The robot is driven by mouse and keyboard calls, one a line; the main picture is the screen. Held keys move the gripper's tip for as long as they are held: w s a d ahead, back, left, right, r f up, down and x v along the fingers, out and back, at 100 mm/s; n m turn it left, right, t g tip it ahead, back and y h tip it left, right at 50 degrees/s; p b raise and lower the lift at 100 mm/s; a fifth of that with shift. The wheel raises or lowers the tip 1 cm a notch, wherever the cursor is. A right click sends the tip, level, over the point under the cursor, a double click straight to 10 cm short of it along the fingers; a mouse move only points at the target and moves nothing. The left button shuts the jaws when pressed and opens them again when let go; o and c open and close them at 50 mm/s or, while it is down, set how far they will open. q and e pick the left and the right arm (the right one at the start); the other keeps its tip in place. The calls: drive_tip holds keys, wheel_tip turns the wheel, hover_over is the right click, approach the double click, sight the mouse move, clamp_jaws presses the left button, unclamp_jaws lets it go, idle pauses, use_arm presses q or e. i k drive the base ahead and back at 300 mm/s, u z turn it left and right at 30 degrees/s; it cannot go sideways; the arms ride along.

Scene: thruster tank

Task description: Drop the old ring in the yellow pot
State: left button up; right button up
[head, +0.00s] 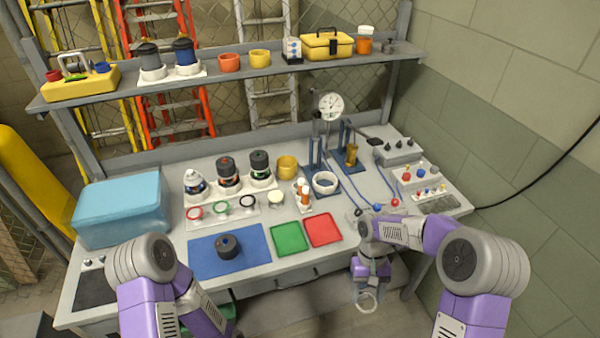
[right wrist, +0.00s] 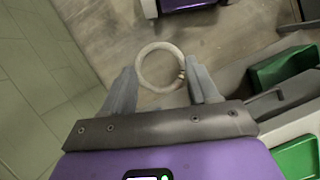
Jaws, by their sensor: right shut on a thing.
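A pale, cream ring (head: 358,302) hangs from my right gripper (head: 368,286), in front of the bench's front edge and above the floor. In the right wrist view the ring (right wrist: 141,70) sits between the two fingers of my right gripper (right wrist: 165,78), which are shut on it. A yellow pot (head: 287,168) stands on the bench behind the green and red trays, well away from the ring. Another yellow pot (head: 260,59) stands on the shelf. My left arm is at the lower left; its gripper does not show.
A blue mat (head: 205,260) bears a dark round part (head: 228,246). Green (head: 289,238) and red (head: 323,230) trays lie beside it. A dial-gauge stand (head: 331,107), white bottles (head: 304,197) and dark-topped thrusters (head: 228,173) crowd the bench back. A blue-lidded tank (head: 120,205) stands left.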

sight(286, 174)
drive_tip(key=z, duration=1.7)
drive_tip(key=i, duration=1.2)
drive_tip(key=u, duration=2.6)
